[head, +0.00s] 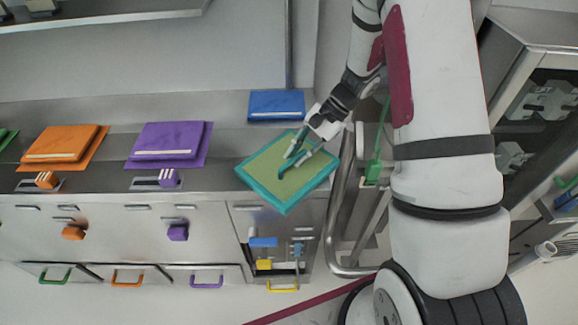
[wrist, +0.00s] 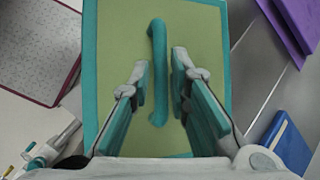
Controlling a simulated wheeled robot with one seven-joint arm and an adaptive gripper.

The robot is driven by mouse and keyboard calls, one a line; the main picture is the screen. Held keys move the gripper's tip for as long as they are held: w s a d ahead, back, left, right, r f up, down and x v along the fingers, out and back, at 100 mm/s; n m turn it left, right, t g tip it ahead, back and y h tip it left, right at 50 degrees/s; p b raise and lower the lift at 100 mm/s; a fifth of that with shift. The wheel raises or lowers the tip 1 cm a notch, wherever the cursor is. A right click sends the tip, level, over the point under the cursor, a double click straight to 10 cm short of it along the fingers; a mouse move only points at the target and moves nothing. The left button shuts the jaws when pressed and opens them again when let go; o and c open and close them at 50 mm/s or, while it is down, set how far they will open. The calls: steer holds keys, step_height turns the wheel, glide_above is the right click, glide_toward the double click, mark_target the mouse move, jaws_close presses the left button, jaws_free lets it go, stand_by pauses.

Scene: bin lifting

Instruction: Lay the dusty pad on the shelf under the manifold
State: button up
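The pad (head: 268,188) is a flat olive board with a teal rim and a raised teal handle. It appears raised and turned askew over the counter's front edge. In the wrist view the pad (wrist: 205,35) fills the middle, and its handle (wrist: 158,72) lies between my two fingers. My gripper (head: 297,160) reaches down to the handle from the upper right. The fingers (wrist: 158,85) are close on both sides of the handle and seem to hold it, though thin gaps show. I cannot surely pick out the manifold or the shelf under it.
A purple pad (head: 170,141), an orange pad (head: 62,143) and a blue pad (head: 277,104) lie on the counter (head: 100,181). A bent metal rail (head: 335,215) runs right of the held pad. A dark rack with pale fittings (head: 540,100) stands at far right. A wall shelf (head: 110,14) hangs upper left.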

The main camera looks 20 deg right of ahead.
steer(key=shift+a+f, duration=0.3)
steer(key=shift+f, duration=0.15)
jaws_close()
steer(key=shift+r, duration=0.7)
step_height(320, 180, up, 2)
steer(key=shift+w+r+b, duration=0.1)
steer(key=shift+b, duration=0.25)
steer(key=s+d, duration=0.2)
steer(key=s, duration=0.6)
steer(key=s+d+r, duration=0.1)
steer(key=s, duration=0.6)
steer(key=shift+s+d+r+b, duration=0.2)
steer(key=shift+s+d+b, duration=0.15)
steer(key=shift+d+b, duration=0.1)
